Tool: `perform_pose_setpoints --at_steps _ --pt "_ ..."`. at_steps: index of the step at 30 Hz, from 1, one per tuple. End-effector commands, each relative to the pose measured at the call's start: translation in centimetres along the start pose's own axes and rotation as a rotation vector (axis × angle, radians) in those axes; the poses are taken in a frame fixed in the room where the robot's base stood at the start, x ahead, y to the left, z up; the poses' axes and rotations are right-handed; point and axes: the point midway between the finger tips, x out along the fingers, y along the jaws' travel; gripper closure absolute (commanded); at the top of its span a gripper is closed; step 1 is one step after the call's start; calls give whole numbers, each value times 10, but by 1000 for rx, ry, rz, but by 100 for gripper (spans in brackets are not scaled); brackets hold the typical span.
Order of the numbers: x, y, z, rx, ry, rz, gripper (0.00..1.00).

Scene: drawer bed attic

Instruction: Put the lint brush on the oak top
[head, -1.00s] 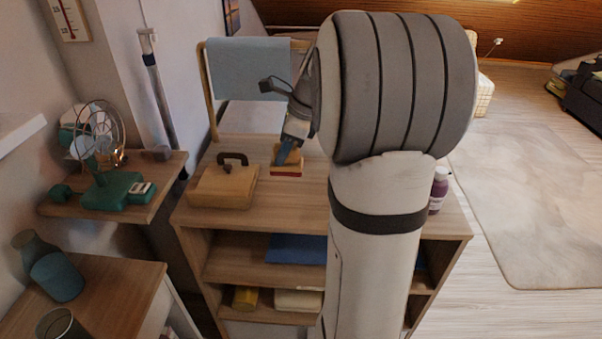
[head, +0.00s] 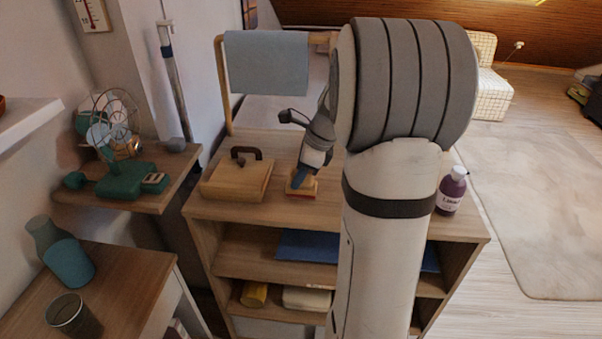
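The lint brush (head: 303,189) appears to be the small block with a tan upper part and a red underside, right of the wooden box. My gripper (head: 299,178) points down at it, with a blue finger against it. The brush has moved along with the gripper, so it appears held. The far finger is hidden. The brush is over the oak top (head: 345,199) of the shelf unit, low and close to it; I cannot tell whether it touches. My arm covers the middle and right of the top.
A wooden box with a dark handle (head: 237,180) stands left of the brush. A purple bottle (head: 452,190) stands at the right end. A blue cloth (head: 268,62) hangs on a rail behind. Bare wood lies in front of the brush.

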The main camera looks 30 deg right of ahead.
Motion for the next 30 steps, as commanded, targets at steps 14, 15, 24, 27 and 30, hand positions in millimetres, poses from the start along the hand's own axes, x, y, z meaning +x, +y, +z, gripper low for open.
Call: perform_pose_setpoints --at_steps 14,15,24,27,30 --pt "-1 0 0 1 0 -1 53" --pt "-3 0 1 0 0 -1 53" --pt "-53 -1 1 1 -1 -6 53" --pt "-75 -1 1 2 -1 -5 53" --pt "-94 -1 1 2 -1 -4 53"
